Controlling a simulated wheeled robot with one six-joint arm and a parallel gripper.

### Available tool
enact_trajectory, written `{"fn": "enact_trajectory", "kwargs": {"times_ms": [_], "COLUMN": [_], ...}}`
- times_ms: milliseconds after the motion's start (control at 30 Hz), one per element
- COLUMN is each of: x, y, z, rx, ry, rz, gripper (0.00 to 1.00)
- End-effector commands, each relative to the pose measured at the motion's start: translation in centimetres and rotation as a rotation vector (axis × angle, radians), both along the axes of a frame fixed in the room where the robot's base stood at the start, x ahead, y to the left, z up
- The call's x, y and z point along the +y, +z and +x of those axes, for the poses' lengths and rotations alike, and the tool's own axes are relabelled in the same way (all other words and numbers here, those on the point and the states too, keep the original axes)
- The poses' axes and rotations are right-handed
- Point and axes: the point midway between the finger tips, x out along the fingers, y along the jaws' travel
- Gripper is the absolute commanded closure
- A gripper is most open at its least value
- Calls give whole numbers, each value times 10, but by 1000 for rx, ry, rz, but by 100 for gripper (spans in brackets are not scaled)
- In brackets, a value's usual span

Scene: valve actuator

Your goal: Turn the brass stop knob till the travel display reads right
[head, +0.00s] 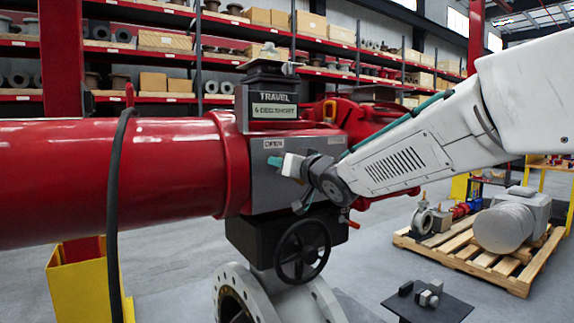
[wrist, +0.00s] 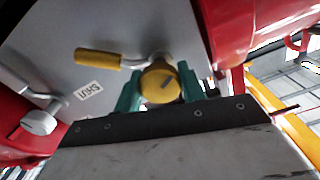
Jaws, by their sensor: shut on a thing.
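The brass stop knob (wrist: 158,80) shows in the wrist view as a round yellow cap with a dark slanted mark on its face. My gripper (wrist: 159,92) has its teal fingers on either side of the knob and is shut on it. In the head view my gripper (head: 284,164) is at the grey actuator housing (head: 257,187), beside the OPEN label; the knob is hidden there. The travel display (head: 274,110) on top of the housing appears to read "5 DEG SHORT"; the digit is small and uncertain.
In the wrist view a yellow-handled lever (wrist: 98,59) lies close to the knob, near a SHUT label (wrist: 88,89). A black handwheel (head: 302,250) is below the housing. A black hose (head: 113,200) hangs at the left. A pallet (head: 515,283) with a motor stands at the right.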

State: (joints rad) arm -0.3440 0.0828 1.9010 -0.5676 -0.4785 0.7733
Motion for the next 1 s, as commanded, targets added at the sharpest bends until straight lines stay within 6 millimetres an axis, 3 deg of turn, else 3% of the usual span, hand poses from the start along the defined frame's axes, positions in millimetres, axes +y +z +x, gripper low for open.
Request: {"fn": "enact_trajectory", "kwargs": {"times_ms": [367,400,467,767,1000], "x": [-1,-1,-1,0,-17], "y": [3,3,3,1,2], "z": [1,1,1,-1,-27], "rx": [-2,-2,-2,0,0], "ry": [-2,-2,-2,0,0], "rz": [6,6,6,4,5], "gripper": [83,54,38,38,38]}}
